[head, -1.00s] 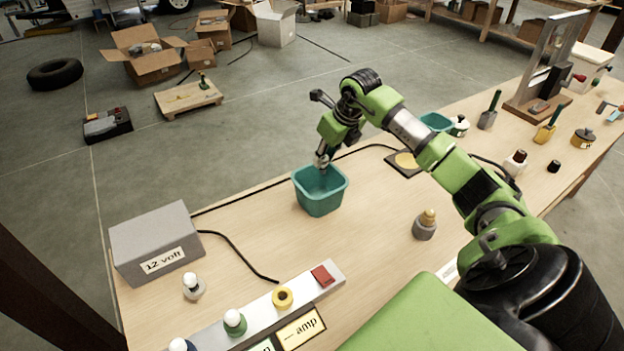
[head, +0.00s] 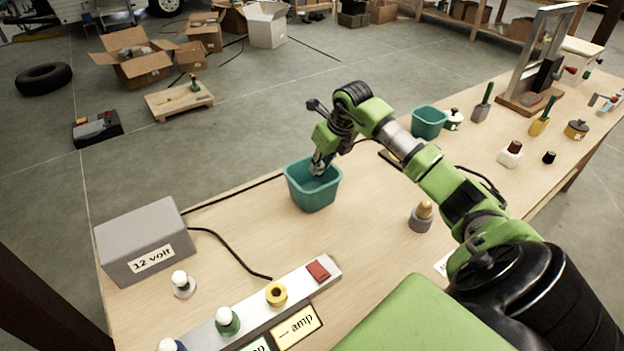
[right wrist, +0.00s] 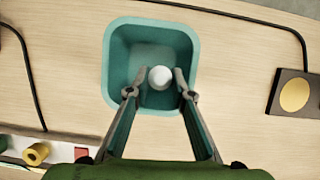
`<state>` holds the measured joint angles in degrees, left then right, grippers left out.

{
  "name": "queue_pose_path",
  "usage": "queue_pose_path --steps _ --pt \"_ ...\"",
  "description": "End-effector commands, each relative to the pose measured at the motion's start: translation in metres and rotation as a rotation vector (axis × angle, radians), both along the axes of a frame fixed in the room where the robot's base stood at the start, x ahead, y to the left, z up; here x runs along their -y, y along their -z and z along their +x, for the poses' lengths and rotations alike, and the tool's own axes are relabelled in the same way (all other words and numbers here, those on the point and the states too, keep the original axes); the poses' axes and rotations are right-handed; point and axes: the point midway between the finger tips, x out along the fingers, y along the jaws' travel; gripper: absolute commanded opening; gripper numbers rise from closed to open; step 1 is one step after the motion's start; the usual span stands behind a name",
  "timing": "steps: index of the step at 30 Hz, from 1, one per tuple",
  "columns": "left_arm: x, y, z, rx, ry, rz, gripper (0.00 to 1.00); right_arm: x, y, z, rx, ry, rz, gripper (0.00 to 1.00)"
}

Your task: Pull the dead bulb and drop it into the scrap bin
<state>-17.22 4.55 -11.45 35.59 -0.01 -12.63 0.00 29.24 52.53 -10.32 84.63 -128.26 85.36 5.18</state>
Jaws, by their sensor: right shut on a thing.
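My right gripper (head: 319,168) points down into the mouth of a teal bin (head: 312,195) on the bench. In the right wrist view, the same gripper (right wrist: 160,80) is shut on a round white bulb (right wrist: 159,75), held between its fingertips with the bin (right wrist: 118,60) around it. The bulb cannot be made out in the head view. A yellow ring socket (head: 277,293) on the pale lamp strip (head: 254,306) is empty, and it also shows in the right wrist view (right wrist: 37,153). My left gripper is not in view.
White bulbs stand in a green socket (head: 228,321) and a grey holder (head: 183,284). A grey 12 volt box (head: 145,240) is at left. A second teal bin (head: 428,122) is farther back.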

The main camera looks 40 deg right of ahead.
Motion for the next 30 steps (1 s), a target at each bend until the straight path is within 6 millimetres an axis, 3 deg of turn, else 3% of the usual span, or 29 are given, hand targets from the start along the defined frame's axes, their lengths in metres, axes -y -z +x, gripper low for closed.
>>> queue_pose_path --steps 2,3,5,17,20,30 --pt "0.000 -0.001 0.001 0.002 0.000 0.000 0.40 0.000 0.000 0.000 0.000 0.000 0.000 0.05" --pt "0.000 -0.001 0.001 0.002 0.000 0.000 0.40 0.000 0.000 0.000 0.000 0.000 0.000 0.29" --pt "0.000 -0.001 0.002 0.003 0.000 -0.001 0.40 0.000 0.000 0.000 0.000 0.000 0.000 0.41" --pt "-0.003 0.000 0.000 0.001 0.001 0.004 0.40 0.000 -0.005 -0.001 0.001 0.000 -0.001 0.41" --pt "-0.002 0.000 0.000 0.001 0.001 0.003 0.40 0.001 -0.016 -0.005 0.003 0.000 -0.002 0.41" --pt "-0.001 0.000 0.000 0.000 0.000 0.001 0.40 -0.001 -0.082 -0.033 0.003 0.000 -0.003 0.41"
